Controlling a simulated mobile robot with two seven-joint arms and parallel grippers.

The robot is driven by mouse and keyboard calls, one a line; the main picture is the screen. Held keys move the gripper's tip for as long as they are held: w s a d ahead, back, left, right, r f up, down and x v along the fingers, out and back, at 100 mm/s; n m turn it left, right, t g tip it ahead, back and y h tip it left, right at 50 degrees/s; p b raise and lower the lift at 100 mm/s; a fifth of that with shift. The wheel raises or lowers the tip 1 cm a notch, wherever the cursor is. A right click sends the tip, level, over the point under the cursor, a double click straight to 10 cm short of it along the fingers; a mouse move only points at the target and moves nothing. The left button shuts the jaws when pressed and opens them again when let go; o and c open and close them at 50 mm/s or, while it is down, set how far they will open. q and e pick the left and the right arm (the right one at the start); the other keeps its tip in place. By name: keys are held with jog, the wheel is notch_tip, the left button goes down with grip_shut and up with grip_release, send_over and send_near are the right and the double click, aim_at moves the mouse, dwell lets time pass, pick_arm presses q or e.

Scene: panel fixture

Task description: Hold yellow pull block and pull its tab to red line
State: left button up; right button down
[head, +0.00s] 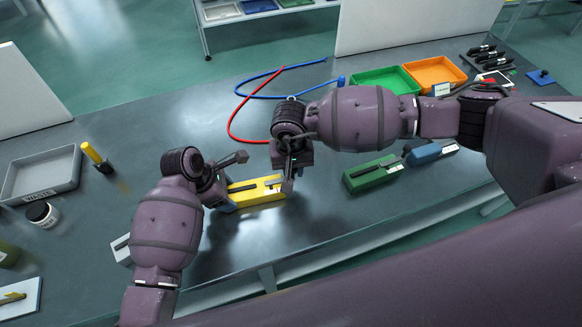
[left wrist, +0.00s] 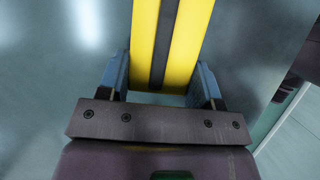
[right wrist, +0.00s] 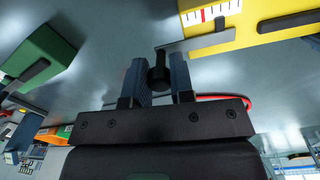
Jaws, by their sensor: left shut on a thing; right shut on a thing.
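The yellow pull block (head: 262,189) lies on the bench in the middle of the head view. My left gripper (head: 226,193) is shut on its left end. In the left wrist view the blue fingers (left wrist: 160,88) flank the yellow block (left wrist: 190,45), which has a dark slot along its top. My right gripper (head: 288,178) is at the block's other end. In the right wrist view its fingers (right wrist: 160,80) are shut on the dark knob (right wrist: 158,72) of the grey tab (right wrist: 195,42). A white scale with red marks (right wrist: 210,12) lies beside the tab; its exact alignment is unclear.
A green block (head: 372,174) and a blue block (head: 430,152) lie right of my right gripper. Red (head: 232,122) and blue (head: 250,96) cables lie behind. Green (head: 388,80) and orange (head: 435,73) trays stand at back right. A grey tray (head: 42,176) is at left.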

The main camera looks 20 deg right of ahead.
jog(key=shift+d, duration=0.65)
jog(key=shift+a, duration=1.25)
jog(key=c, duration=0.9)
grip_release()
jog(key=shift+r, duration=0.1)
notch_tip(320, 180, up, 12)
jog(key=shift+a, duration=0.25)
jog(key=shift+w, duration=0.1)
pick_arm(q)
jog(key=o, duration=1.2)
